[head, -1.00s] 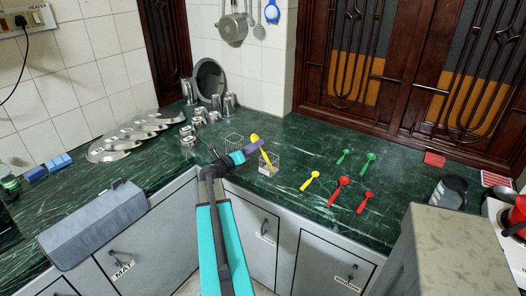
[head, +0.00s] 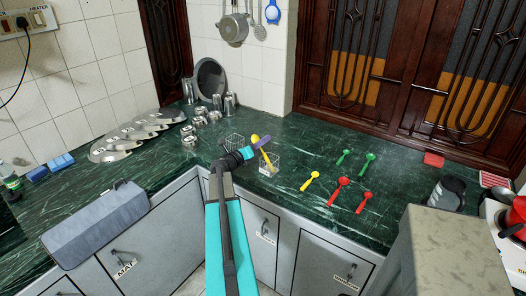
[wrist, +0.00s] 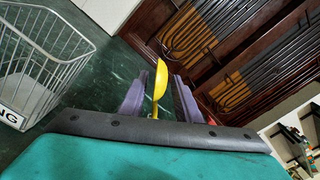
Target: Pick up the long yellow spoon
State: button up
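The long yellow spoon (head: 255,138) stands tilted, bowl up, in a small wire basket (head: 268,169) on the green counter. My gripper (head: 263,143) is at the upper part of the spoon, above that basket. In the wrist view, the yellow spoon (wrist: 154,78) rises between my two purple fingers (wrist: 158,98), with a visible gap on each side. The fingers are open around it. The lower handle is hidden behind the gripper body in the wrist view.
A shorter yellow spoon (head: 310,181), red spoons (head: 339,190) and green spoons (head: 367,159) lie on the counter to the right. Another wire basket (head: 235,141) stands to the left. A wire basket (wrist: 45,60) with a label fills the wrist view's left side. Steel cups (head: 200,121) stand farther back.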

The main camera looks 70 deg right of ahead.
jog(key=shift+x, duration=1)
jog(key=shift+c, duration=0.3)
grip_shut()
